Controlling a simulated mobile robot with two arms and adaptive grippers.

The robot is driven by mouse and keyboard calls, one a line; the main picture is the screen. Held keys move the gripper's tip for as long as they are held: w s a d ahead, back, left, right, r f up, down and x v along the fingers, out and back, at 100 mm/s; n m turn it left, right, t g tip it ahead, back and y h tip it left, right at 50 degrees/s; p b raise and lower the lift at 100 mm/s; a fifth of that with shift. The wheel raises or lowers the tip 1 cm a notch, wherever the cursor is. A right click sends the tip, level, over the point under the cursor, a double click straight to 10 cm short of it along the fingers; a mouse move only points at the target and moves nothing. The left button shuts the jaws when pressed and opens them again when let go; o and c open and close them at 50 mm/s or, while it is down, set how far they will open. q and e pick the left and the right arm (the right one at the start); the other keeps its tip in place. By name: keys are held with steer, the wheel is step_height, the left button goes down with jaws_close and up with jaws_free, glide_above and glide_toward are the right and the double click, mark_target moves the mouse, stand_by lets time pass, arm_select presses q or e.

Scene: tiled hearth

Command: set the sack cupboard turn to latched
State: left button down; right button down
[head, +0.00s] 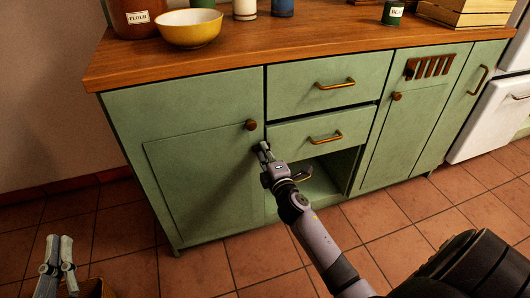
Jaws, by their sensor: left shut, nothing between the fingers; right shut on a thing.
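The green cupboard door (205,180) on the left of the counter is closed, with a round brown knob (250,125) near its top right corner. My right gripper (263,149) is at the right edge of this door, just below the knob. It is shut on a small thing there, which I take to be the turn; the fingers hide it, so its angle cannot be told. My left gripper (59,245) is shut and empty, low at the left over the floor, well away from the cupboard.
A yellow bowl (188,29) and flour jar (133,17) stand on the wooden counter. Tiled floor (200,268) in front is mostly clear.

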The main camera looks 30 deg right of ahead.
stand_by(0.4)
steer(key=c, duration=1.5)
jaws_free()
steer(key=v, duration=1.2)
